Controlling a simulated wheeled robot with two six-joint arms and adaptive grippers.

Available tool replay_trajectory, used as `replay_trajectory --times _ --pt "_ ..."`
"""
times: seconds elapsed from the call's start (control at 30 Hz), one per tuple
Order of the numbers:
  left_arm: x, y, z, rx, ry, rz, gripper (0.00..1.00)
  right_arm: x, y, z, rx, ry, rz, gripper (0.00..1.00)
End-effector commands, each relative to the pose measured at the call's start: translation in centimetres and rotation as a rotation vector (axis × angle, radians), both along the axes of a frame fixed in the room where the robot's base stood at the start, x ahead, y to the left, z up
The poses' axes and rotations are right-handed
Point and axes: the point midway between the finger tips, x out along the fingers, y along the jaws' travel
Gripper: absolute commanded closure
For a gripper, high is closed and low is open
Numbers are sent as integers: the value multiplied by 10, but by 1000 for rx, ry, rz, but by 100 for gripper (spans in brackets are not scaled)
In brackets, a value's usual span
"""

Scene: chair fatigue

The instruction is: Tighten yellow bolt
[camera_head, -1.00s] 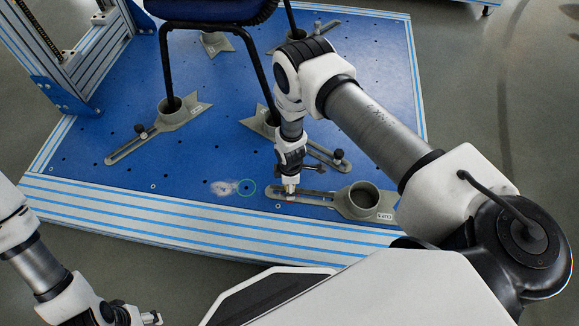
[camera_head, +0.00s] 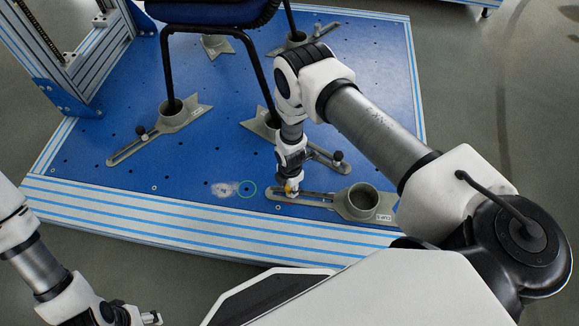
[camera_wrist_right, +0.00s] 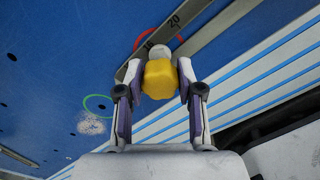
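The yellow bolt (camera_wrist_right: 160,79) has a thick faceted head and shows a pale round end beyond it in the right wrist view. It is at the slotted arm of the front clamp foot (camera_head: 363,203); a small yellow part (camera_head: 291,189) shows in the head view. My right gripper (camera_wrist_right: 160,75) points down at the slot, with its two fingers on either side of the yellow head, seemingly touching it. How deep the bolt sits is hidden. My left gripper (camera_head: 152,318) is at the bottom left, away from the platform, and its fingers are too small to judge.
The blue platform (camera_head: 120,185) has several holes, a green ring (camera_head: 247,188) and a pale worn patch (camera_head: 222,189). A red ring (camera_wrist_right: 158,36) lies near the bolt. Other clamp feet (camera_head: 165,128) hold the legs of a chair (camera_head: 215,12). A frame post (camera_head: 75,80) stands left.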

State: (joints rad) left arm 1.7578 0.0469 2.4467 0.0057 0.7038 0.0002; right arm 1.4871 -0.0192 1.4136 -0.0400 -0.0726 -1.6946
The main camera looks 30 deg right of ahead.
Motion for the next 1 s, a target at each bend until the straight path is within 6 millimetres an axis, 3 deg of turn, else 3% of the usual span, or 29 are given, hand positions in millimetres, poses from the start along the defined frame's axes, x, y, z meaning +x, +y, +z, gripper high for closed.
replay_trajectory --times 0.27,0.5,0.77,1.0 --pt "0 0 -1 0 0 0 40 0 0 -1 0 0 -30 100" --pt "0 0 -6 0 0 0 40 -1 0 -1 0 2 -345 100" --pt "0 0 -6 0 0 0 40 -1 0 -1 0 1 -364 100" --pt "0 0 -13 0 0 0 40 -1 0 -2 0 1 -679 100"
